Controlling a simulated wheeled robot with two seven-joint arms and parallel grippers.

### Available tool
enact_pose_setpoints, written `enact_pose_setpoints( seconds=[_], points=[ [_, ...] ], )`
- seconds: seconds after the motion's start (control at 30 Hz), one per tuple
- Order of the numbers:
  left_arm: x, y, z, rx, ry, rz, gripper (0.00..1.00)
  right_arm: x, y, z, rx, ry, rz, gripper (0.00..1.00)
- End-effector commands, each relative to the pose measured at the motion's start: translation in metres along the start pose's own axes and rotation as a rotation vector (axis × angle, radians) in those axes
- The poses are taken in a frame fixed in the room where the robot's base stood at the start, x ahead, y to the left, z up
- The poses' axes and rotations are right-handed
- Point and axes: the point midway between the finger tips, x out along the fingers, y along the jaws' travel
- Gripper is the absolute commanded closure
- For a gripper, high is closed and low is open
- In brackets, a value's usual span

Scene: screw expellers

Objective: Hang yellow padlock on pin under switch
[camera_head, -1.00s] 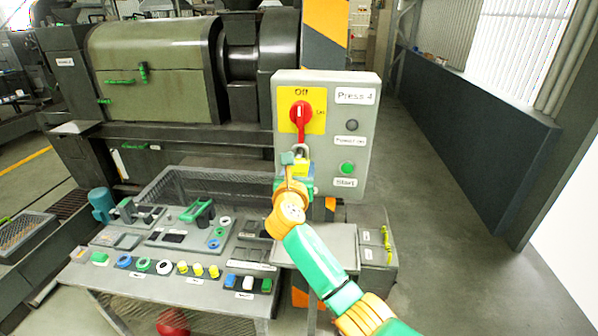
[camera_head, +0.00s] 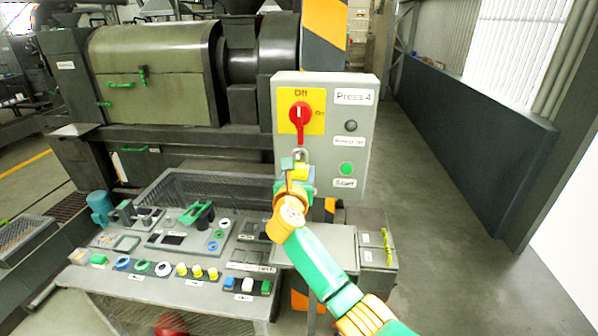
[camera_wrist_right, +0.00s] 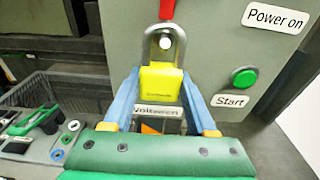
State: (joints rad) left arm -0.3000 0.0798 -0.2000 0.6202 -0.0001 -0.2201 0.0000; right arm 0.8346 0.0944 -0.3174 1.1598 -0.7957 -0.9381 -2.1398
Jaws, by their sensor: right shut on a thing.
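The yellow padlock (camera_head: 301,173) with a grey metal shackle is upright in my right gripper (camera_head: 296,172), in front of the switch box. It shows clearly in the right wrist view (camera_wrist_right: 161,83), between the two blue fingers of the right gripper (camera_wrist_right: 160,95). My left gripper is not in view.
The grey switch box (camera_head: 361,155) carries a green Start button (camera_head: 346,169) and a dark lamp (camera_head: 351,126). A grey panel table (camera_head: 160,288) with several buttons and small parts stands at the lower left. A wire basket (camera_head: 215,188) is behind it. Floor at right is clear.

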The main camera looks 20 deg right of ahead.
Motion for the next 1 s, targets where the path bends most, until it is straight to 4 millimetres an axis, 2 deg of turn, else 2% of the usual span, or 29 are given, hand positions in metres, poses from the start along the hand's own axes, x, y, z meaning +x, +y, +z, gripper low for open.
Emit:
enact_pose_setpoints(
  seconds=[0.3, 0.33, 0.43, 0.47, 1.0],
  points=[
    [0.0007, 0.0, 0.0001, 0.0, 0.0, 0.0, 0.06, 0.0007, -0.0005, -0.0022, 0.0, 0.003, -0.001, 0.92],
    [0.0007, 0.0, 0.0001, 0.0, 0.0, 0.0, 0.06, 0.0007, -0.0006, -0.0022, 0.0, 0.003, -0.001, 0.4],
    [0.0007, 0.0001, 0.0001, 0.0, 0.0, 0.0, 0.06, 0.0007, -0.0007, -0.0022, 0.0, 0.003, -0.002, 0.13],
    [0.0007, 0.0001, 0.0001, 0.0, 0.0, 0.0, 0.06, 0.0008, -0.0009, -0.0022, 0.0, 0.003, -0.002, 0.08],
    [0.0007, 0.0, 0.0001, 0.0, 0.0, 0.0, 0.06, 0.0012, -0.0021, -0.0022, -0.001, 0.003, -0.006, 0.08]
  ],
)
